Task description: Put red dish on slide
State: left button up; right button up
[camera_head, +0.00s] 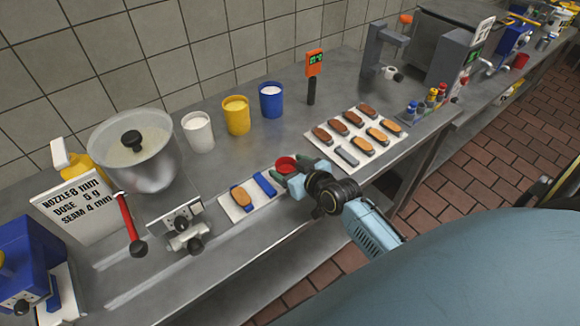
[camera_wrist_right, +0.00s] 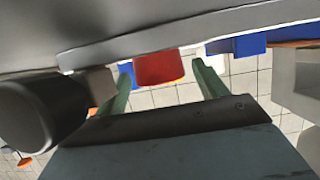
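The red dish (camera_head: 286,165) is on the steel counter, right beside the fingers of my right gripper (camera_head: 292,176). In the right wrist view the red dish (camera_wrist_right: 158,67) lies between the two green fingertips (camera_wrist_right: 162,75), with a small gap on each side; the fingers are apart. The dish's lower part is partly hidden by the gripper in the head view. A metal carriage (camera_head: 184,231) with dark knobs, which looks like the slide, sits beside pale rails (camera_head: 150,285) at the front left. My left gripper is not in view.
A white board (camera_head: 232,211) with a brown biscuit and blue bar lies just left of my gripper. A white tray (camera_head: 374,157) of several biscuits is to the right. A steel bowl (camera_head: 150,174), white, yellow and blue cups (camera_head: 270,100) and an orange display (camera_head: 314,62) stand behind.

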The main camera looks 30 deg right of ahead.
jog(key=shift+r, duration=0.1)
jog(key=shift+s+r, duration=0.1)
jog(key=shift+s, duration=0.1)
jog(key=p+v, duration=0.1)
jog(key=v, duration=1)
jog(key=shift+s+r, duration=0.1)
jog(key=shift+s, duration=0.2)
